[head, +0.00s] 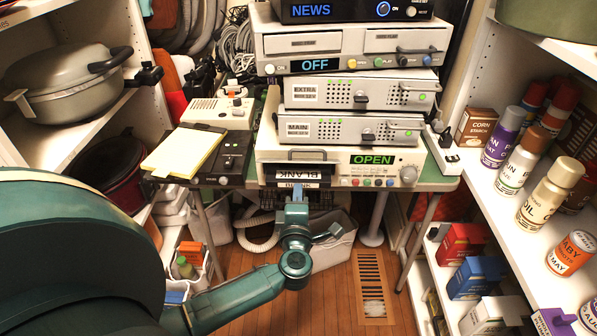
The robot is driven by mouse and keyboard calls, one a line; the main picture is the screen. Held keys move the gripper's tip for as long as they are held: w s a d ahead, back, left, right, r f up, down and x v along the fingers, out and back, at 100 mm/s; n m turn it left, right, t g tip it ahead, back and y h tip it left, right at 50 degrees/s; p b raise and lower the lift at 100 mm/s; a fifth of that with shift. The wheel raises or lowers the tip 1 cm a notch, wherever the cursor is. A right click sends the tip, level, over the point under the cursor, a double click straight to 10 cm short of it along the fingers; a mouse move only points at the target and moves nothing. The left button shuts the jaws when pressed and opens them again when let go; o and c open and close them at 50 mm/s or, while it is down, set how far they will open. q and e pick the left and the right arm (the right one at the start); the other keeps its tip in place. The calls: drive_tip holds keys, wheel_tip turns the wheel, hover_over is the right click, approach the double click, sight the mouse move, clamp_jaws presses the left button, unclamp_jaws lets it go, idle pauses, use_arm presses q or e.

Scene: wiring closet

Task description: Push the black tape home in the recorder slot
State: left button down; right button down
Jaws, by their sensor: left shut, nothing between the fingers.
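The recorder (275,142) is the cream unit at the bottom of the stack on the green table, with a green OPEN display (373,160). The black tape (297,174) sticks out of the slot at the left of its front, with a white label reading BLANK. My left gripper (297,192) is shut and empty, pointing at the tape's near edge from the front. Its tips are at or very close to that edge; I cannot tell whether they touch. The tape's far end is hidden inside the slot. My right gripper is not in view.
Units marked MAIN (299,130) and EXTRA (304,92) and an OFF deck (350,45) are stacked above the recorder. A black device with a yellow notepad (185,150) lies to the left. Shelves with cans (545,195) and a pot (65,70) flank the table.

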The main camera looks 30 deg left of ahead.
use_arm(q)
drive_tip(key=shift+x, duration=1.95)
idle(0.4)
drive_tip(key=shift+d, duration=0.1)
drive_tip(key=p+v, duration=0.2)
drive_tip(key=v, duration=0.4)
idle(0.4)
